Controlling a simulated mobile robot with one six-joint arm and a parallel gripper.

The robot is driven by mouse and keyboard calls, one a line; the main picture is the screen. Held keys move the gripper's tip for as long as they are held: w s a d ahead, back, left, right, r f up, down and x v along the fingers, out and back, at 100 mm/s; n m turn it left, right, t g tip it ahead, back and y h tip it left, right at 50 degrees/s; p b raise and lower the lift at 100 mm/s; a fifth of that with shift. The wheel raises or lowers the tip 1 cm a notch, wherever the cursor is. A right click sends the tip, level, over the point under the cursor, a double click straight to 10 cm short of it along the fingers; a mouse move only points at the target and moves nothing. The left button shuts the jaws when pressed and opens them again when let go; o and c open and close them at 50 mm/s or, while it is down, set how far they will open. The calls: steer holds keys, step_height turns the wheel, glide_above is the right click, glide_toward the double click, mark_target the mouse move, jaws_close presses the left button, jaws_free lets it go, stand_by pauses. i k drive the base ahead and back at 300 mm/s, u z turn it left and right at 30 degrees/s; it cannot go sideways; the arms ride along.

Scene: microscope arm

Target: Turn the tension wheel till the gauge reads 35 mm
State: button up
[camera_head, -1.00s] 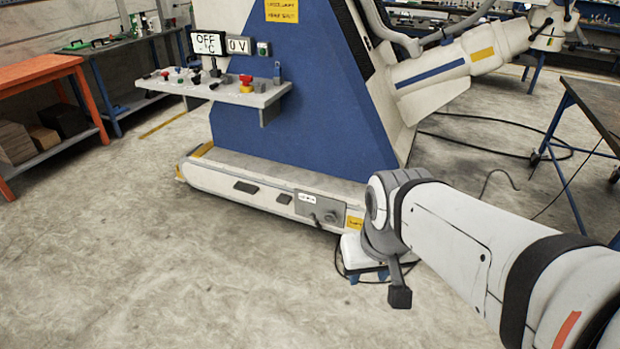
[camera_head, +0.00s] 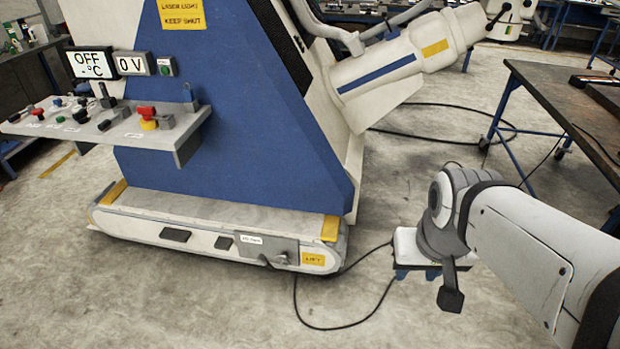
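I cannot make out a tension wheel or a millimetre gauge in this view. My gripper end (camera_head: 450,292) shows at the lower right as a dark grey piece hanging below the wrist of my white arm. Its fingers cannot be made out, so whether it is open or shut does not show. It appears clear of the large blue and white machine (camera_head: 235,140), to the right of that machine's base. A display on the machine (camera_head: 92,65) reads "OFF" and "°C"; a smaller one beside it (camera_head: 131,65) reads "0 V".
A control shelf (camera_head: 192,143) with a red stop button (camera_head: 147,113) juts from the machine. A low base (camera_head: 215,232) with a "LIFT" label runs below. A small white and blue item (camera_head: 406,246) shows behind my wrist. A cable (camera_head: 335,328) loops on the floor. A dark-topped table (camera_head: 560,95) stands right.

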mark_target(284, 257)
steer(key=u, duration=0.15)
steer(key=i, duration=1.3)
steer(key=u, duration=0.75)
steer(key=k, duration=0.85)
steer(key=u, duration=0.2)
steer(key=i, duration=0.9)
steer(key=z, duration=0.1)
